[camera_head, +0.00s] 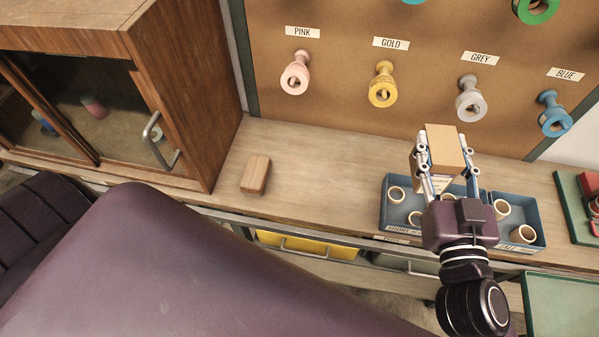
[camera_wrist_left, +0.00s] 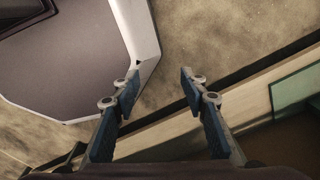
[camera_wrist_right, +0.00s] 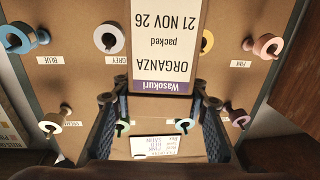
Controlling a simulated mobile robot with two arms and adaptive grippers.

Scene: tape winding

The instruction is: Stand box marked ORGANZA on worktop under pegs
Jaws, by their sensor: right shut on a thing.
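My right gripper (camera_head: 446,160) is shut on a tan cardboard box (camera_head: 444,145) and holds it above the blue trays, in front of the pegboard. In the right wrist view the box (camera_wrist_right: 165,40) shows a white label reading ORGANZA, upside down in the picture, with a purple Wasokuri band. The pegs carry spools under the labels PINK (camera_head: 295,77), GOLD (camera_head: 383,88), GREY (camera_head: 471,101) and BLUE (camera_head: 554,117). The wooden worktop (camera_head: 325,165) runs below them. My left gripper (camera_wrist_left: 160,84) is open and empty over the floor in the left wrist view.
Blue trays (camera_head: 386,216) with several rings stand on the worktop under the right gripper. A wooden block (camera_head: 256,173) lies further left, near the glass-fronted cabinet (camera_head: 180,100). The worktop between block and trays is clear. A green tray (camera_head: 572,205) is at far right.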

